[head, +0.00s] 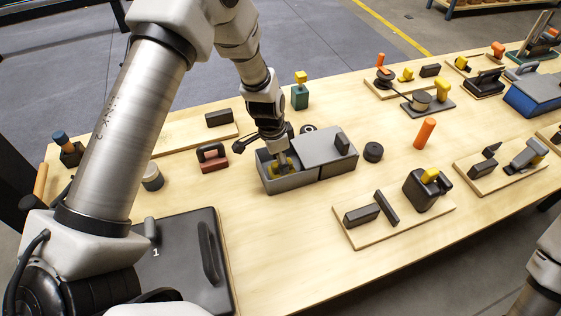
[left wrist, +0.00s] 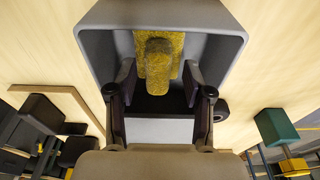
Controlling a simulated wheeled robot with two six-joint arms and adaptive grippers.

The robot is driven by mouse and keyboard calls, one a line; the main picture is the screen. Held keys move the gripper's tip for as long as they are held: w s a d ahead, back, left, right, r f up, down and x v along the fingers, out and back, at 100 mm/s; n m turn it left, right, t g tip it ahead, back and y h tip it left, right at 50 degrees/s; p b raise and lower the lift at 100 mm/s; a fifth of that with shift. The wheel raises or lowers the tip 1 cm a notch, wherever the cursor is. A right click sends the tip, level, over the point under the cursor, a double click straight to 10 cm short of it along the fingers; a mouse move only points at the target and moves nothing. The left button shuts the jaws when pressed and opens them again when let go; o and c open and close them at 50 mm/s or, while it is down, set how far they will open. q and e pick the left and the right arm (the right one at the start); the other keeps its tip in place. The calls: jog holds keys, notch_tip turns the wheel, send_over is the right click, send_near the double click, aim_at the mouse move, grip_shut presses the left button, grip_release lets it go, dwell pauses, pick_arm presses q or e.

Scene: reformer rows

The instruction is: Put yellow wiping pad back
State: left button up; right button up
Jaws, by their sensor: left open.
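The yellow wiping pad (left wrist: 158,48) has a rough, sponge-like surface and a raised grip in its middle. It lies in the open compartment of a grey box (head: 294,184); the box wall also shows in the left wrist view (left wrist: 232,45). My left gripper (head: 282,163) points down into that compartment. In the left wrist view its open fingers (left wrist: 158,90) stand on either side of the pad's near part, with gaps visible. In the head view the gripper hides much of the pad. My right gripper is out of view.
A flat grey lid (head: 318,145) with a dark handle covers the right part of the box. A black round knob (head: 373,152) stands right of it, and a red block with a handle (head: 212,158) left. The tabletop in front of the box is clear.

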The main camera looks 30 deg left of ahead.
aim_at(274, 163)
pick_arm(q)
notch_tip(274, 163, up, 11)
jog(key=s+a, duration=0.1)
jog(key=shift+f, duration=0.15)
jog(key=shift+s, duration=0.1)
dwell(0.9)
